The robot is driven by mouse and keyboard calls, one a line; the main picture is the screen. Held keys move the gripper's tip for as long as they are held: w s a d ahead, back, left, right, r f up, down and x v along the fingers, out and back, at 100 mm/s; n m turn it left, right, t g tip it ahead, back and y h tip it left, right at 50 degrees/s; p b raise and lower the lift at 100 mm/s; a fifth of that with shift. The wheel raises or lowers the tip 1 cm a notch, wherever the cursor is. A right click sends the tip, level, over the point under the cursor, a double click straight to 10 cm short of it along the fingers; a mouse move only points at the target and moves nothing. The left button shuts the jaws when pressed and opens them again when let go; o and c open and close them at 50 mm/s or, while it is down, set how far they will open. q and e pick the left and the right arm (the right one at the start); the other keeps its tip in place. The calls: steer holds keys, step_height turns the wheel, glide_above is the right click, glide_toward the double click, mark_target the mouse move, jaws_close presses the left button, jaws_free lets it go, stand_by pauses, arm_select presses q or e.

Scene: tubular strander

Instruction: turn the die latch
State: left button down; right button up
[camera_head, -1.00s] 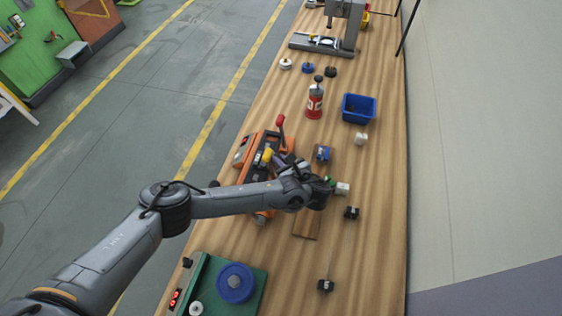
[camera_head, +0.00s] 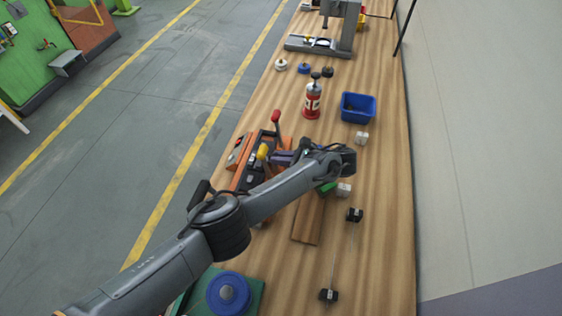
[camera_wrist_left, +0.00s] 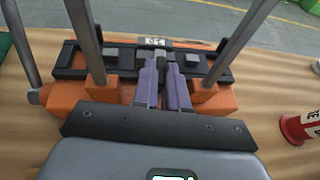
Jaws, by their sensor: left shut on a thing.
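The orange machine (camera_head: 240,172) stands on the bench, with a red-tipped lever (camera_head: 276,117) and a yellow knob (camera_head: 263,151) on it. In the left wrist view its orange body (camera_wrist_left: 65,101) carries a black crossbar with a small white label (camera_wrist_left: 158,42) at the middle. My left gripper (camera_head: 276,158) reaches the machine from the right. Its purple fingers (camera_wrist_left: 160,66) are close together on a small part below the label, which I take as the die latch; the fingertips hide most of it. My right gripper is out of view.
A wooden block (camera_head: 308,219), two black clamps and a blue spool (camera_head: 228,292) lie nearer. Clear bench lies along the right edge.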

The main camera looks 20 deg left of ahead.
arm_select(q)
steer(key=shift+a, duration=0.1)
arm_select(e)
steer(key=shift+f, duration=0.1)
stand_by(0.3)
arm_select(q)
steer(key=c, duration=1.4)
jaws_free()
steer(key=shift+a, duration=0.1)
steer(key=shift+c, duration=0.2)
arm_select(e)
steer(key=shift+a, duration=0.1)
arm_select(q)
steer(key=shift+r, duration=0.1)
